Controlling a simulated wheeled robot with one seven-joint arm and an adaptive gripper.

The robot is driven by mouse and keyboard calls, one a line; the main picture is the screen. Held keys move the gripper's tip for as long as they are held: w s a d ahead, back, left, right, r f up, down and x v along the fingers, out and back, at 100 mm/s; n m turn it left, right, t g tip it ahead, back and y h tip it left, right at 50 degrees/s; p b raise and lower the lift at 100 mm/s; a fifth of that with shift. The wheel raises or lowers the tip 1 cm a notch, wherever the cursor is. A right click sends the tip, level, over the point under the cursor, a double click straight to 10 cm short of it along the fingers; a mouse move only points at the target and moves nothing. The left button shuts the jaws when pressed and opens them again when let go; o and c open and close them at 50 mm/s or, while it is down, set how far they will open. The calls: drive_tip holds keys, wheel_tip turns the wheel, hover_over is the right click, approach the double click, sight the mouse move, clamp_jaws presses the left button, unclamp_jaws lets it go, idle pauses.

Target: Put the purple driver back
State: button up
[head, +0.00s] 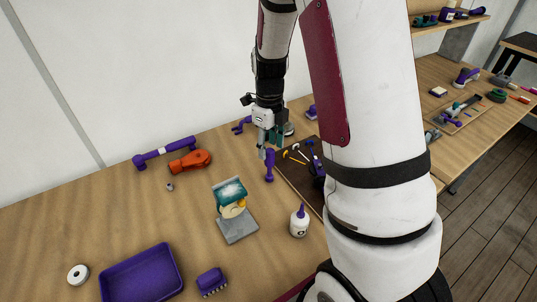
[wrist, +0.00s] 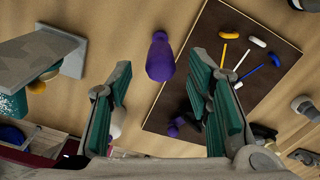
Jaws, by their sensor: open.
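A purple driver (head: 269,165) appears to stand on the wooden table, just left of a dark board (head: 296,180). Its purple handle also shows in the wrist view (wrist: 160,57), ahead of the gap between my fingers. My gripper (head: 266,142) is open and empty, above and close to the driver in the head view. In the wrist view my two green-padded fingers (wrist: 160,95) are spread wide, with the driver apart from both. The dark board (wrist: 185,60) carries several small tools with white, yellow and blue parts. A purple item (wrist: 175,128) on it is partly hidden by my finger.
A white bottle with a purple cap (head: 299,222) and a grey stand with a teal top (head: 237,226) are nearby. An orange tool (head: 189,161), a purple bar (head: 165,152), a brush (head: 211,281) and a purple tray (head: 142,274) lie left. My arm hides part of the board.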

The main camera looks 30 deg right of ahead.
wheel_tip(320, 180, up, 8)
drive_tip(key=shift+f+b, duration=0.25)
drive_tip(key=shift+b, duration=0.1)
drive_tip(key=s+a+r+n+t, duration=0.2)
drive_tip(key=s+a+r+n, duration=0.2)
drive_tip(key=n, duration=0.6)
drive_tip(key=s+a+r+n+t, duration=0.1)
drive_tip(key=s+a+r+n, duration=0.3)
drive_tip(key=s+n, duration=0.5)
drive_tip(key=s+a+r+n+t, duration=0.2)
drive_tip(key=s+a+r+n, duration=0.2)
drive_tip(key=n, duration=0.8)
drive_tip(key=shift+s+a+r+n+t, duration=0.2)
drive_tip(key=shift+s+r+n+t, duration=0.1)
drive_tip(key=shift+s+r, duration=1.1)
drive_tip(key=shift+w+r, duration=0.25)
